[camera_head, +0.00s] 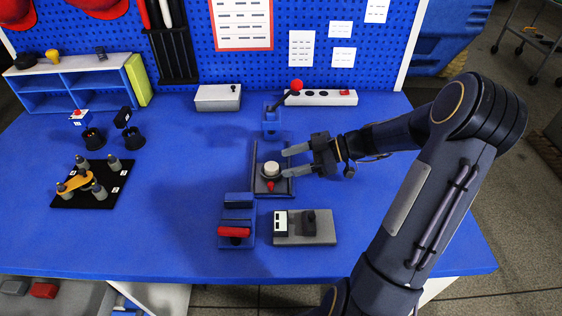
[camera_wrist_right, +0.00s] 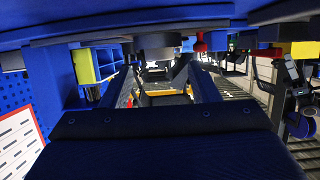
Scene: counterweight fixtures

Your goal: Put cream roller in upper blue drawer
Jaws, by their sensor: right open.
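A short cream cylinder (camera_head: 271,168), likely the cream roller, stands on a round dark base inside a shallow grey-and-blue tray (camera_head: 289,187) at the table's middle. A red knob (camera_head: 270,186) sits in front of it. My right gripper (camera_head: 287,162) is open, its two fingers pointing left just right of the cylinder, with nothing seen between them. The fingers also show spread in the right wrist view (camera_wrist_right: 163,88), where the table appears upside down. I cannot tell for sure which part is the upper blue drawer. My left gripper is out of view.
A blue fixture with a red handle (camera_head: 234,232) and a grey block with a black knob (camera_head: 318,230) stand in front. A red-ball lever (camera_head: 296,86) stands behind. A black plate with grey posts (camera_head: 84,195) is at left. The table between is clear.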

